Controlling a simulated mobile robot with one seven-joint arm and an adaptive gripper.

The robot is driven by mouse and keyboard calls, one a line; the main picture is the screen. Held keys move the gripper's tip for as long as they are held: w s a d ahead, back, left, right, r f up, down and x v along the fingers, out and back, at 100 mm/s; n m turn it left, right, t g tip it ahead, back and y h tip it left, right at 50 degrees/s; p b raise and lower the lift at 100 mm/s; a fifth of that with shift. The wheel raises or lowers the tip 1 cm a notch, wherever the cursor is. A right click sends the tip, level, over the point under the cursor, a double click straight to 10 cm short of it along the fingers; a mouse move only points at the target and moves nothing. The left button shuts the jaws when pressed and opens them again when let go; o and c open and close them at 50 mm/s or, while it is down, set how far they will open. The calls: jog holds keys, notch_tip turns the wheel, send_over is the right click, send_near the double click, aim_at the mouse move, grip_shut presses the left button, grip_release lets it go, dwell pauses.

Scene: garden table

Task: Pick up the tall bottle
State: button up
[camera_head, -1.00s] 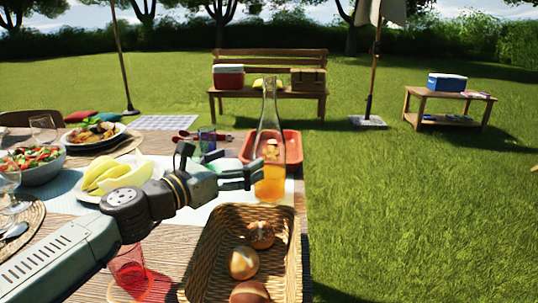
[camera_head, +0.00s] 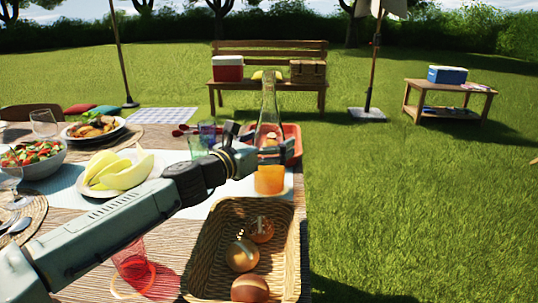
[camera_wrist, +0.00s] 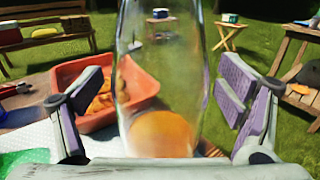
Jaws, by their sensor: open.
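The tall bottle (camera_head: 269,178) is clear glass with a long neck and orange liquid in its lower part. It stands upright on the table near the right edge, behind the bread basket. My gripper (camera_head: 265,146) is open at the bottle's body, partly in front of it in the head view. In the wrist view the bottle (camera_wrist: 160,85) stands upright between the two open fingers (camera_wrist: 162,105), with a visible gap on each side. The bottle's top is cut off in the wrist view.
A wicker basket (camera_head: 204,247) with bread rolls stands in front. A red-orange tray (camera_head: 294,134) with food sits just behind the bottle; it also shows in the wrist view (camera_wrist: 68,72). Glasses (camera_head: 198,147) and a plate of melon (camera_head: 92,190) are to the left. Grass lies right of the table.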

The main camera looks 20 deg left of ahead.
jog(key=c, duration=2)
